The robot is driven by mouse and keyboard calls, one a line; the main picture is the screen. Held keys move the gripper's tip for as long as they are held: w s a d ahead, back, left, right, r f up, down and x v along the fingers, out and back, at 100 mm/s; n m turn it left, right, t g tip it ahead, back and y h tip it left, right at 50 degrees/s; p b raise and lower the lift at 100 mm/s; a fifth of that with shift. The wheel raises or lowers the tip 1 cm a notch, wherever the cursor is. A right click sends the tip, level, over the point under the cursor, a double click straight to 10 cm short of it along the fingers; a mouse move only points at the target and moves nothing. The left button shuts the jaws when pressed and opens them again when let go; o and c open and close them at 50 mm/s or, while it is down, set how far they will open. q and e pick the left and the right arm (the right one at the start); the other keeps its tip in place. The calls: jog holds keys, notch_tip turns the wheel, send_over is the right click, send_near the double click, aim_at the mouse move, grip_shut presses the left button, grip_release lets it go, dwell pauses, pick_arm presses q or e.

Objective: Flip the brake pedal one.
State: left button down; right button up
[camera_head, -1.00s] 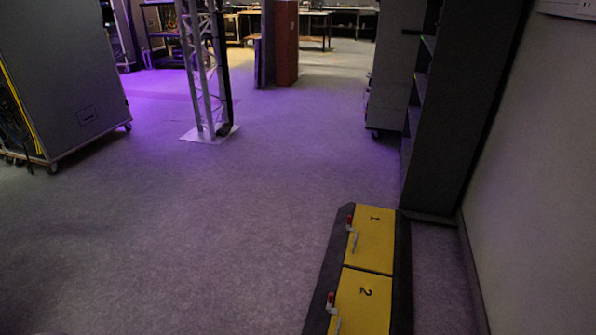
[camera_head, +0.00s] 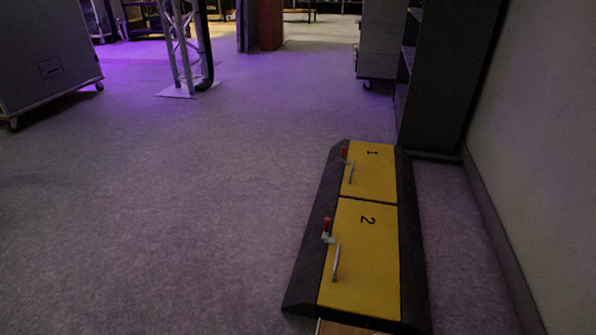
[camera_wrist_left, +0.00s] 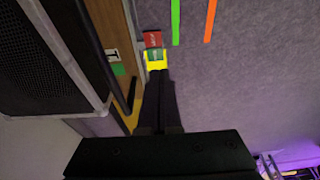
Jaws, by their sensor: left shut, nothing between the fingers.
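In the left wrist view a small block with a red part (camera_wrist_left: 153,39), a green middle and a yellow end (camera_wrist_left: 156,65) sits beside a wooden edge. It may be the brake pedal, but I cannot tell for sure. My left gripper (camera_wrist_left: 160,76) is shut and empty, its dark fingertips just below the yellow end in the picture. Whether they touch it I cannot tell. In the head view a black ramp holds yellow lids marked 1 (camera_head: 372,172) and 2 (camera_head: 365,255), with red-tipped levers (camera_head: 344,153) and (camera_head: 327,226). Neither gripper shows there.
The black ramp (camera_head: 414,260) lies on the floor near the right wall. A dark shelf (camera_head: 448,80) stands behind it. A truss tower (camera_head: 182,45) and a wheeled case (camera_head: 48,50) stand at the left. The middle floor is clear. Green (camera_wrist_left: 176,22) and orange (camera_wrist_left: 210,20) strips show in the wrist view.

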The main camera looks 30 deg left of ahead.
pick_arm(q)
jog(key=f, duration=0.1)
jog(key=f+b, duration=0.1)
jog(key=f, duration=0.1)
jog(key=shift+d+f+b, duration=0.3)
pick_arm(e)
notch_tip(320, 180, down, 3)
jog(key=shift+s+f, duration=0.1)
pick_arm(q)
jog(key=shift+f, duration=0.1)
jog(key=b+x, duration=0.8)
jog(key=s+b+x, duration=0.1)
jog(key=b+x, duration=0.3)
jog(key=x, duration=0.1)
jog(key=shift+s+d+f, duration=0.1)
jog(key=shift+f, duration=0.1)
pick_arm(e)
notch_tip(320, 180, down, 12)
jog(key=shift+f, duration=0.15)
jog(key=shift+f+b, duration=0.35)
jog(key=shift+b, duration=0.2)
pick_arm(q)
jog(key=shift+s+f, duration=0.15)
jog(key=shift+f, duration=0.15)
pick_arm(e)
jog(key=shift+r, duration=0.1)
